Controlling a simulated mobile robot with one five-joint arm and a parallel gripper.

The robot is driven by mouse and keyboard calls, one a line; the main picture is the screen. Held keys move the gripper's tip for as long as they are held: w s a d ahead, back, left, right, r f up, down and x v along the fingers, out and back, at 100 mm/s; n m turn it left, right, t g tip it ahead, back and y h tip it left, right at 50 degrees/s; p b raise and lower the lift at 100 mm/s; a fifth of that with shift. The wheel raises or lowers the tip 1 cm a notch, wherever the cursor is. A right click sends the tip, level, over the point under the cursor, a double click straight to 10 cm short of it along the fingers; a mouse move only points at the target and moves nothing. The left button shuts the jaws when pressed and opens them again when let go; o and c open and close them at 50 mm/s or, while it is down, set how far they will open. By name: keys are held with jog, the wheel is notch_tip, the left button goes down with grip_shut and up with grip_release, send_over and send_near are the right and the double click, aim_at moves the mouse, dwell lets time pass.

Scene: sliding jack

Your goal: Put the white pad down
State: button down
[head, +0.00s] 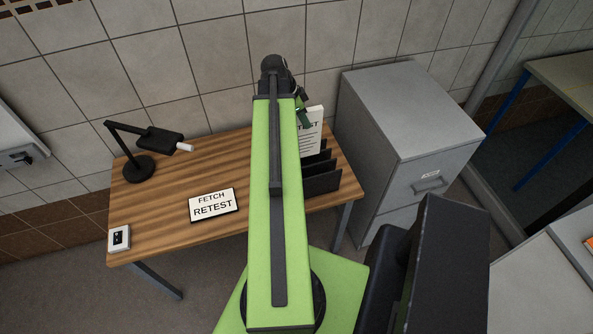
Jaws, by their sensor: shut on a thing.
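The white pad (315,135) stands upright with its printed face towards me, just right of my arm. My arm covers its left part, and only part of its lettering shows. My gripper (306,117) is at the pad's top left edge, beyond my green arm, and is shut on the pad. The pad is above or behind the black rack (322,183) at the right end of the wooden desk (165,218). I cannot tell whether the pad's lower edge touches the rack or the desk.
A sign reading "FETCH RETEST" (212,205) lies on the desk. A black lamp (139,167) stands at the back left, and a small white box (119,239) is at the front left corner. A grey cabinet (410,130) stands right of the desk. Bare desktop surrounds the sign.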

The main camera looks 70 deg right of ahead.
aim_at(303, 151)
jog(key=f+b, duration=0.8)
jog(key=f, duration=0.1)
jog(key=f+b, duration=0.4)
jog(key=shift+w+f, duration=0.25)
jog(key=shift+r, duration=0.1)
notch_tip(303, 151, down, 5)
jog(key=b, duration=0.5)
jog(key=shift+s+r, duration=0.1)
jog(key=shift+r, duration=0.05)
jog(key=c, duration=1.3)
grip_release()
jog(key=shift+r, duration=0.1)
jog(key=shift+r+p, duration=0.3)
jog(key=shift+p, duration=0.1)
jog(key=p+v, duration=1)
jog(key=v, duration=0.1)
jog(key=shift+w+a+r+p, duration=0.2)
jog(key=shift+r+p, duration=0.1)
jog(key=shift+p, duration=0.1)
